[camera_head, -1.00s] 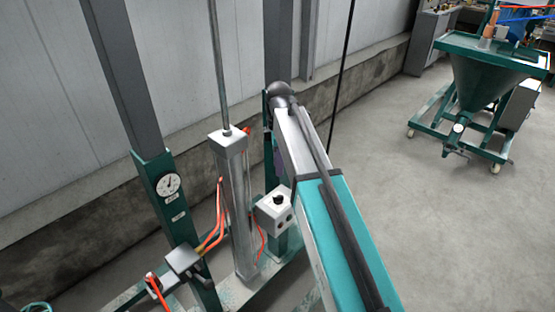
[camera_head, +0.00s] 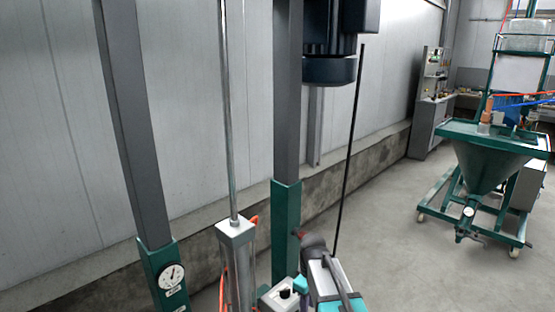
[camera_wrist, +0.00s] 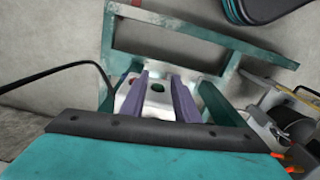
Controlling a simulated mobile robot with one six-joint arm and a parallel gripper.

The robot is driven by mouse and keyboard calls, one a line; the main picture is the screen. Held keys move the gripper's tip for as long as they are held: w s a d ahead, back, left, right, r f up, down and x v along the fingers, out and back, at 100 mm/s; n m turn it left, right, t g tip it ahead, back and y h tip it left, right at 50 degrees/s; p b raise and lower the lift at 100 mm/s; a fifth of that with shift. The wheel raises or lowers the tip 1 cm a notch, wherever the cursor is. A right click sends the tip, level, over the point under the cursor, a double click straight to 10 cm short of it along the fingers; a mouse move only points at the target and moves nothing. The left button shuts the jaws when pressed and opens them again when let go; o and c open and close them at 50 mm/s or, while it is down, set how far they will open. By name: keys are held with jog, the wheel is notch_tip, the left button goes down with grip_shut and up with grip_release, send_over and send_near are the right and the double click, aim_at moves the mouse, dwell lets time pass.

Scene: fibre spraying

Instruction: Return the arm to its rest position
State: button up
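My arm (camera_head: 328,287), white and teal with a dark hose along it, shows at the bottom middle of the head view, beside the post and the cylinder. Its rounded dark joint (camera_head: 313,243) is uppermost. My gripper (camera_wrist: 158,80) shows in the wrist view as two purple-grey fingers standing apart. Nothing appears to be held between them.
A steel cylinder (camera_head: 237,257), a white control box (camera_head: 279,299) and green-footed posts (camera_head: 287,215) stand close left of my arm. A dark machine part (camera_head: 336,42) is above. A green hopper cart (camera_head: 487,165) stands right. Grey floor between is clear.

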jog(key=s+d+f+m, duration=0.4)
jog(key=s+f+m, duration=0.1)
jog(key=s+f, duration=0.15)
jog(key=s+d+f+m, duration=0.3)
jog(key=s+f+m, duration=0.2)
jog(key=s+f, duration=0.15)
jog(key=s+f+g, duration=0.2)
jog(key=s+f, duration=0.7)
jog(key=s, duration=0.3)
jog(key=s+f+g, duration=0.3)
jog(key=s+f, duration=0.7)
jog(key=s, duration=0.2)
dwell(1.2)
